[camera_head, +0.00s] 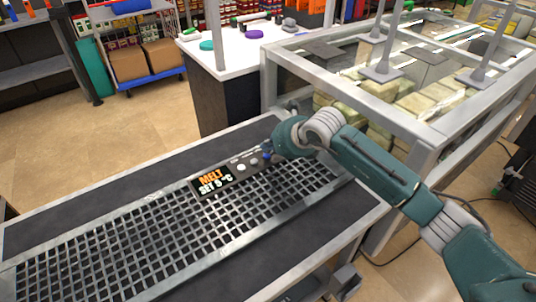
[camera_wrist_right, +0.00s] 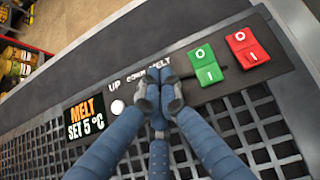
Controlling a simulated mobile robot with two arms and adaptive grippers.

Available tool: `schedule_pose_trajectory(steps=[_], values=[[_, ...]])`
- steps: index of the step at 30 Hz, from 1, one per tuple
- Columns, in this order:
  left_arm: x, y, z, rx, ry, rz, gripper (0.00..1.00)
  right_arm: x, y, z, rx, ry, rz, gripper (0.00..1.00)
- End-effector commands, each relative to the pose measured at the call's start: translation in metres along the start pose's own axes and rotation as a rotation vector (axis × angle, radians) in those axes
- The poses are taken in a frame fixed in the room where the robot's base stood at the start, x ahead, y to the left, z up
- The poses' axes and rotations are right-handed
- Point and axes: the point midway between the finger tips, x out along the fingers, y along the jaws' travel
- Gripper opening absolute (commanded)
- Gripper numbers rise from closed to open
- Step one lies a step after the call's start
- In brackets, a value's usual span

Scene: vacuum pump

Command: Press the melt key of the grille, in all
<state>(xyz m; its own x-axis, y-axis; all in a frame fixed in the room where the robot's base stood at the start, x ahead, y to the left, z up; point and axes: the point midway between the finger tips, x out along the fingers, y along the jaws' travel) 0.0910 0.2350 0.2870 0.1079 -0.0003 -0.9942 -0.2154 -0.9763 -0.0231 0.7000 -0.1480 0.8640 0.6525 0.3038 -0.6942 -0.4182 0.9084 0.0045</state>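The grille (camera_head: 150,232) is a dark mesh in a grey metal frame. Its control panel has a display (camera_head: 212,181) reading "MELT SET 5 °C", which also shows in the right wrist view (camera_wrist_right: 86,117). A round white key (camera_wrist_right: 117,107) lies under the label UP. The labels DOWN and MELT stand to its right. My right gripper (camera_head: 268,155) is over the panel, fingers together and empty. In the right wrist view its fingertips (camera_wrist_right: 159,92) lie in front of the area under MELT and hide the key there. I cannot tell whether they touch it. My left gripper is not in view.
A green rocker switch (camera_wrist_right: 205,66) and a red one (camera_wrist_right: 246,46) sit right of the fingertips. A framed glass case (camera_head: 410,95) with pale blocks stands behind my right arm. A white-topped counter (camera_head: 230,58) is at the back.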

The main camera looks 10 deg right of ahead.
Motion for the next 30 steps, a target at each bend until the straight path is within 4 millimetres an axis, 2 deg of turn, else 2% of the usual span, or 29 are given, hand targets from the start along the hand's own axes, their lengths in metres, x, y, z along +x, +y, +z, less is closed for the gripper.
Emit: schedule_pose_trajectory(steps=[1, 7, 21, 30], values=[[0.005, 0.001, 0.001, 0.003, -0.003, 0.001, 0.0, 0.003, 0.0, -0.003, 0.0, 0.0, 0.0, 0.0], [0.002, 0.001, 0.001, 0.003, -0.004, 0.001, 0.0, -0.001, 0.0, 0.002, 0.0, -0.001, 0.0, 0.0], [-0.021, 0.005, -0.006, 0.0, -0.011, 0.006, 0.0, -0.035, -0.001, 0.036, 0.0, -0.002, -0.001, 0.0], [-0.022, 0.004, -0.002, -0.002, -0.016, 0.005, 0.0, -0.035, 0.0, 0.036, 0.0, -0.001, 0.0, 0.0]])
